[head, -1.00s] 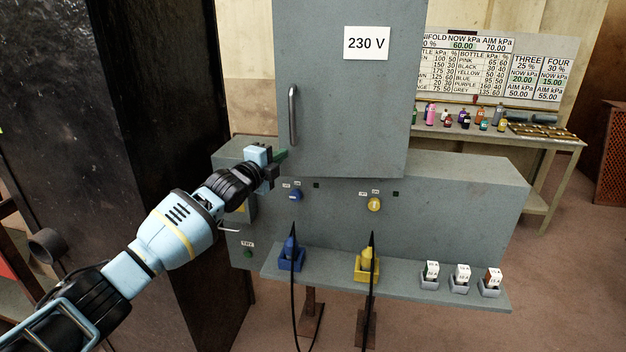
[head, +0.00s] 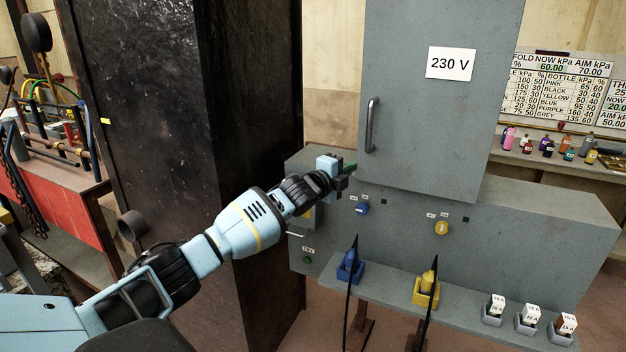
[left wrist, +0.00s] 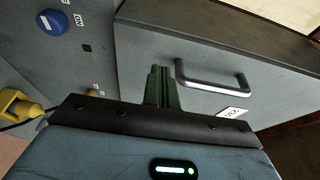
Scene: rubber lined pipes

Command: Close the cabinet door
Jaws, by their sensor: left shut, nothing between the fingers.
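The cabinet door (head: 420,120) is a tall grey panel with a "230 V" label and a vertical metal handle (head: 371,125) near its left edge. I cannot tell from these views whether it stands ajar. My left gripper (head: 350,168) is shut and empty, just left of the door's lower left corner and below the handle. In the left wrist view its green fingers (left wrist: 163,88) are together in front of the grey panel, and the handle (left wrist: 212,82) is just right of them, apart from them. My right gripper is not in view.
Below the door, the grey console has a blue knob (head: 361,209), a yellow knob (head: 442,228) and a ledge with blue and yellow plugs on cables. A dark tall metal casing (head: 200,120) stands left. A bench with bottles (head: 545,146) is behind right.

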